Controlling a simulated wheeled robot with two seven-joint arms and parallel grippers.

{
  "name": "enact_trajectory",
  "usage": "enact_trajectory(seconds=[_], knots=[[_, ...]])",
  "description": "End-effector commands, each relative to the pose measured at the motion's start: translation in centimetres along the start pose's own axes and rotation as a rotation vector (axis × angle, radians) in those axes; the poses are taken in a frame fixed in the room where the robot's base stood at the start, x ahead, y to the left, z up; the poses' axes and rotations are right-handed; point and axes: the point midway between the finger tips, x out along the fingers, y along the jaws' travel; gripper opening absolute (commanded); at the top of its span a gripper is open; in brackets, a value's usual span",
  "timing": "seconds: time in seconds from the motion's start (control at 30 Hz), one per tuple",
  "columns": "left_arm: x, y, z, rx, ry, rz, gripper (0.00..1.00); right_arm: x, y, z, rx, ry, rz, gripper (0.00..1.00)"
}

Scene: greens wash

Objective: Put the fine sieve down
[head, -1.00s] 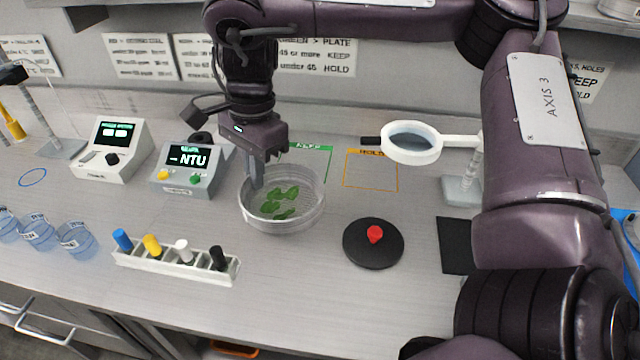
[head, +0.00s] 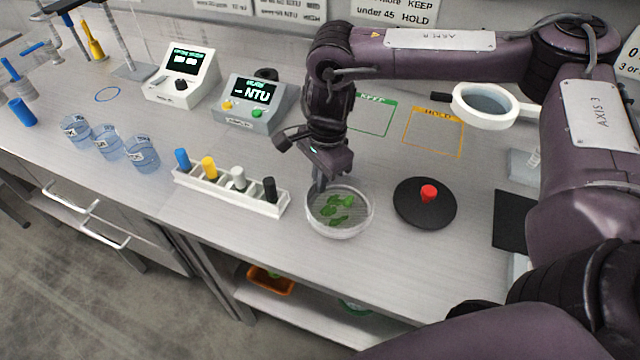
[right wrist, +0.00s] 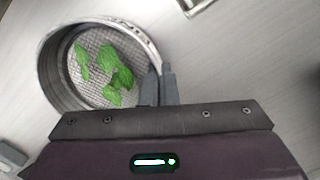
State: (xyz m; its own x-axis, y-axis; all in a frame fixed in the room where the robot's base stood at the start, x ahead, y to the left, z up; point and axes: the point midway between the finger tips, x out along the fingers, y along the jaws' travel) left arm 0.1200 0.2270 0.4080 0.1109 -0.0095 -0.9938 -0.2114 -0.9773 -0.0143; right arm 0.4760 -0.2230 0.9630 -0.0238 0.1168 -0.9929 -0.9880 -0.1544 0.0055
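The fine sieve (head: 338,234), a round, clear-grey dish with a mesh floor, is near the front edge of the counter in the head view. Green leaves (head: 341,208) lie in it. My right gripper (head: 319,187) is at its left rim, pointing down. In the right wrist view the sieve (right wrist: 50,88) sits at upper left, and the two fingers (right wrist: 160,82) are close together on its rim. The sieve looks about level; whether its base touches the counter I cannot tell. My left gripper is not in view.
A white rack (head: 230,193) with coloured caps stands just left of the sieve. A black disc with a red knob (head: 425,205) is just right. Behind are the NTU meter (head: 254,102), green KEEP outline (head: 372,117) and orange HOLD outline (head: 434,130). Beakers (head: 142,153) stand left.

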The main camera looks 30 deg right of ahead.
Motion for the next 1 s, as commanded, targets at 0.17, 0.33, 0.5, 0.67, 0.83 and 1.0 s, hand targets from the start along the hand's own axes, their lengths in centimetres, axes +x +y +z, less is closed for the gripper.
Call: enact_trajectory(seconds=[0.17,0.33,0.5,0.67,0.83,1.0], knots=[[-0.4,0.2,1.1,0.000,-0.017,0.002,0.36,2.1,0.0,-0.2,-0.001,0.000,0.001,0.00],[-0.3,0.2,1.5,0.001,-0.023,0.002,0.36,2.3,0.0,-0.2,-0.001,0.000,-0.001,0.00],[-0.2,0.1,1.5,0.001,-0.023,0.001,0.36,2.5,0.0,-0.3,-0.001,0.000,0.000,0.00],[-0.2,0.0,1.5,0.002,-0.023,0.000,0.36,2.5,0.0,-0.3,-0.001,0.001,0.000,0.15],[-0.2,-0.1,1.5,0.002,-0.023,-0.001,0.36,2.5,0.0,-0.3,-0.001,0.001,0.000,0.22],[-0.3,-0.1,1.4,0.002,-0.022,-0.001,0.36,2.4,0.0,-0.3,-0.001,0.000,0.000,0.22]])
